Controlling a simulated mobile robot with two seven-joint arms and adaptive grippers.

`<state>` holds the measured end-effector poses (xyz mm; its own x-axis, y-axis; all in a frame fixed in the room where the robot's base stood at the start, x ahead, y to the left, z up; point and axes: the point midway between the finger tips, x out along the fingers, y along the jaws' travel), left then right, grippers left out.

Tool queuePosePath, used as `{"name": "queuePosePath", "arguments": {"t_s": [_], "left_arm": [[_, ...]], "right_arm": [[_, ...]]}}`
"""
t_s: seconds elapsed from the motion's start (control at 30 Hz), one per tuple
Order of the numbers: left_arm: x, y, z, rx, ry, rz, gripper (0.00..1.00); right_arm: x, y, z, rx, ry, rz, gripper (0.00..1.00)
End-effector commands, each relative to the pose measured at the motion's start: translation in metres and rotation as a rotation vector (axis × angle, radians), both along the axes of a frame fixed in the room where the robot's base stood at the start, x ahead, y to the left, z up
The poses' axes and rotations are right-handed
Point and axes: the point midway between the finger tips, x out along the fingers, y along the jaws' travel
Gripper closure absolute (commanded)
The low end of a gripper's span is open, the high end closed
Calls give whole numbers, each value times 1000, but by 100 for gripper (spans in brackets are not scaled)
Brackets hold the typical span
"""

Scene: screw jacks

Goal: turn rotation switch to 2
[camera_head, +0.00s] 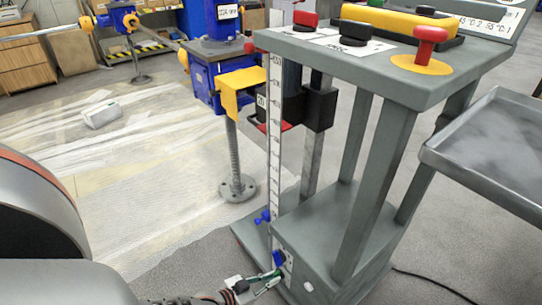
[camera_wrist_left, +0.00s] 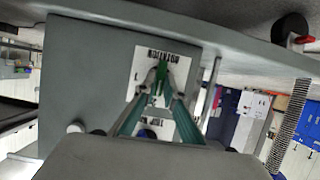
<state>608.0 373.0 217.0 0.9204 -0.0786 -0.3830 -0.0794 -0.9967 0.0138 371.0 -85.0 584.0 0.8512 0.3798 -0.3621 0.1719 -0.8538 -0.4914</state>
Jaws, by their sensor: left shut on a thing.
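The grey stand (camera_head: 345,225) carries a white labelled switch plate (camera_wrist_left: 142,80) low on its side. In the left wrist view the printed label, seemingly "ROTATION", lies just beyond my fingertips. My left gripper (camera_head: 274,277) reaches this plate from the lower left. Its fingers (camera_wrist_left: 162,88) are closed together on a small green piece, the rotation switch (camera_wrist_left: 160,73), mostly hidden between them. The switch's setting cannot be read. A blue knob (camera_head: 278,258) sits close above the gripper; a blue part (camera_wrist_left: 147,133) also shows between the fingers in the wrist view. My right gripper is out of view.
Red and black controls, including a red mushroom button (camera_head: 431,36), stand on the stand's top. A blue screw jack (camera_head: 205,75) is behind it at left. A grey tray (camera_head: 490,150) juts in at right. A cable lies on the floor.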

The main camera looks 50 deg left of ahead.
Motion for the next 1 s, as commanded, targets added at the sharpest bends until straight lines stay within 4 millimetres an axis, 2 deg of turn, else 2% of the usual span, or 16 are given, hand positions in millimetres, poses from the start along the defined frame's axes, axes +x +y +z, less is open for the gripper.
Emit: {"name": "queuePosePath", "arguments": {"t_s": [0.27, 0.3, 0.37, 0.77, 1.0], "left_arm": [[1, 0, 1, -3, -2, 2, 100], [1, 0, 1, -3, -2, 2, 88], [1, 0, 1, -3, -2, 2, 74], [-2, 0, 1, -1, 0, 2, 74], [-27, 2, 10, -3, 1, 1, 74]], "right_arm": [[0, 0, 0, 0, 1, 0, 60], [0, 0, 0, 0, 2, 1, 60], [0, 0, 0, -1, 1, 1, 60], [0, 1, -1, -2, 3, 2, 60], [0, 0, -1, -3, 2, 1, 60]]}}
